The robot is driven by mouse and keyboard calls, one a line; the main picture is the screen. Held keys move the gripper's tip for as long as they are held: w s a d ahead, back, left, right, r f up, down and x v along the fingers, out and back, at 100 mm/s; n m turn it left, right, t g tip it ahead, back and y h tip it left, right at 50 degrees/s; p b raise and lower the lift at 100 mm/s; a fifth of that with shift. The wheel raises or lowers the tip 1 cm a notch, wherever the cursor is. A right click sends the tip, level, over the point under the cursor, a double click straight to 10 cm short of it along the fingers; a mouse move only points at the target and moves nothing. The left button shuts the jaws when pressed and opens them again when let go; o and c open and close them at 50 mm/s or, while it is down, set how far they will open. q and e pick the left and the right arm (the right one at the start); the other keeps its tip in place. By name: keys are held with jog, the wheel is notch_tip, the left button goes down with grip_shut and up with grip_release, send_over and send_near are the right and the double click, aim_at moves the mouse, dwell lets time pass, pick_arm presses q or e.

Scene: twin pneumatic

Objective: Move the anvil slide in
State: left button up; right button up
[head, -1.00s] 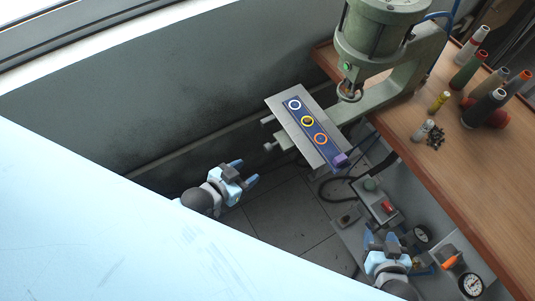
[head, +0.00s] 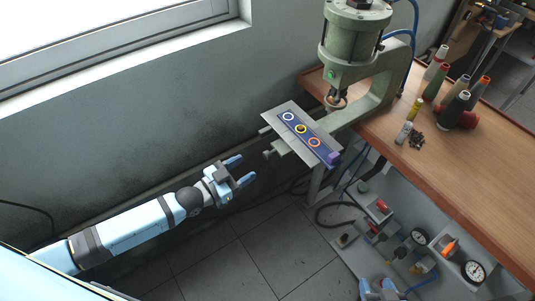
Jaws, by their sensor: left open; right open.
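The anvil slide (head: 272,114) is a grey metal plate in front of the green press (head: 352,42). On it lies a dark blue strip with a white, a yellow and an orange ring, and a purple block (head: 334,158) at its near right end. Small knobs stick out at the plate's left side. My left gripper (head: 246,170) is open and empty, left of and below the plate, apart from it. My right gripper (head: 381,287) is at the bottom edge, partly cut off, open, well below the plate.
Thread cones (head: 454,108) and small bottles stand on the wooden table (head: 480,165) at right. A lower shelf holds a control box (head: 378,208) and gauges (head: 473,271). A wall with a window is at left. The floor (head: 240,258) between is clear.

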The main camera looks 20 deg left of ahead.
aim_at(265, 156)
pick_arm(q)
jog(key=p+x, duration=0.1)
jog(key=x, duration=0.6)
jog(key=shift+w+d, duration=0.25)
jog(key=shift+w, duration=0.05)
jog(key=shift+w+d, duration=0.35)
jog(key=shift+w, duration=0.05)
